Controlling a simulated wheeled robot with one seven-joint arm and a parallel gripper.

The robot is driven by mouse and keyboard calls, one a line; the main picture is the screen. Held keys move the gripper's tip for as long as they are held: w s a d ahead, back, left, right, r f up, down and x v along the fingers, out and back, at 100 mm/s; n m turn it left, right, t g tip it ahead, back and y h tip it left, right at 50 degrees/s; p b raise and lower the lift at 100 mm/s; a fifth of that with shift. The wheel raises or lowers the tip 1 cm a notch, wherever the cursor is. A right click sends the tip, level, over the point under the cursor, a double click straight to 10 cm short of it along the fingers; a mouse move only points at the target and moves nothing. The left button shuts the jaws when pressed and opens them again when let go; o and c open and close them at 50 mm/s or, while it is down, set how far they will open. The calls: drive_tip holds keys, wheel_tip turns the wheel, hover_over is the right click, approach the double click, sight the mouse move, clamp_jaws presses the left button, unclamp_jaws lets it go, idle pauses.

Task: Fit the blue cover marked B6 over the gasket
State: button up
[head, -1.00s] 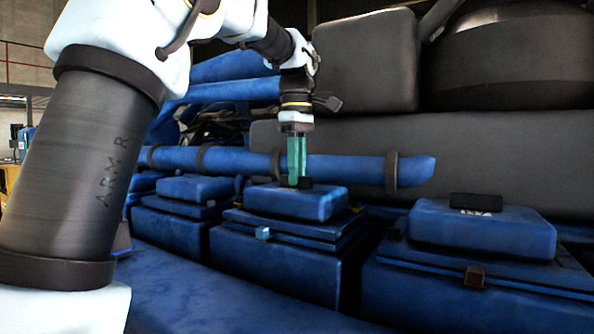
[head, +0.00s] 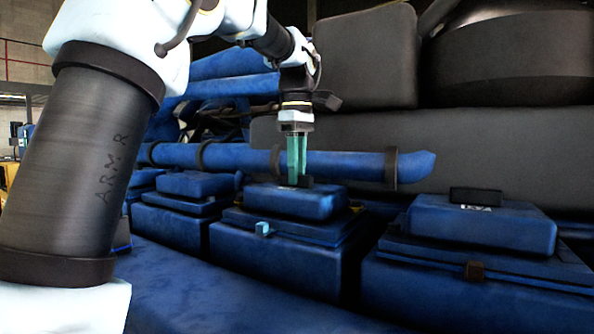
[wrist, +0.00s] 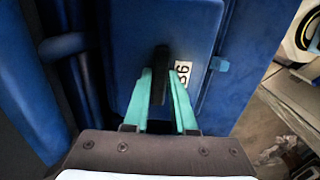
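The blue cover marked B6 (head: 290,205) is at the middle block in the head view, roughly level over its blue base (head: 275,262). The wrist view shows its top (wrist: 135,35), a white label ending in 6 (wrist: 182,72) and a black handle (wrist: 160,60). My gripper (head: 298,182) points straight down at the handle. Its green fingers (wrist: 160,78) stand on either side of the handle and appear closed on it. The gasket is not clearly visible; the cover hides its likely place. I cannot tell whether the cover touches what is beneath.
Similar blue covers sit on blocks to the right (head: 485,226) and left (head: 195,184). A blue pipe (head: 345,165) with dark bands runs close behind the gripper. A small light-blue tab (head: 262,228) sits on the middle block's front. Large grey housings (head: 480,150) rise behind.

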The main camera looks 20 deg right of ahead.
drive_tip(key=o, duration=0.5)
wheel_tip(320, 180, up, 11)
drive_tip(key=shift+f, duration=0.1)
idle(0.4)
